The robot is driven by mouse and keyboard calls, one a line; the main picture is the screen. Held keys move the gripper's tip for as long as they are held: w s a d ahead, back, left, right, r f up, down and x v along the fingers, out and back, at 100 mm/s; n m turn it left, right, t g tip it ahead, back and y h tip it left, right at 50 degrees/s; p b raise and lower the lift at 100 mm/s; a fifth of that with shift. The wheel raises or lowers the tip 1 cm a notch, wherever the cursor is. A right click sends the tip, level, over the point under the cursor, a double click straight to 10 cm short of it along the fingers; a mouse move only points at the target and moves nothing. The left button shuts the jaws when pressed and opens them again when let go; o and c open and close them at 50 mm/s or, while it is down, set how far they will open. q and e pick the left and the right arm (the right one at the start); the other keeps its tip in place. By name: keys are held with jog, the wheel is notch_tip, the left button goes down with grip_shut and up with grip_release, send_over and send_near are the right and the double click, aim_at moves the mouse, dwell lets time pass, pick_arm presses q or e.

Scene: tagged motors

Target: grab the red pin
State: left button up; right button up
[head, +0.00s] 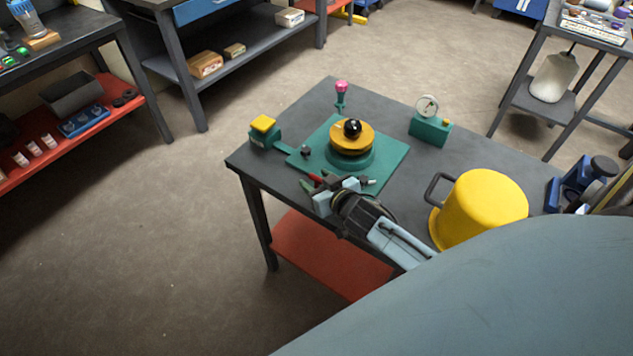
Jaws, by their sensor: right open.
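A small red piece that looks like the red pin (315,180) shows at the near left edge of the green base plate (391,165), right by my right gripper's fingers. My right gripper (335,187) is open, low over the near edge of the table, with its fingers pointing toward the plate. I cannot tell whether the red piece lies between the fingers or just beyond them, or whether they touch it. Its lower part is hidden by the gripper. My left gripper is not in view.
On the plate stands a round turntable (351,145) with a yellow disc and black knob. A pink-topped post (341,90), a green box with a dial (430,126), a yellow-topped green block (264,131) and a yellow mug-like container (484,208) surround it on the dark table (300,112).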

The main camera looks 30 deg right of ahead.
jog(key=shift+w, duration=0.1)
grip_shut()
dwell(0.3)
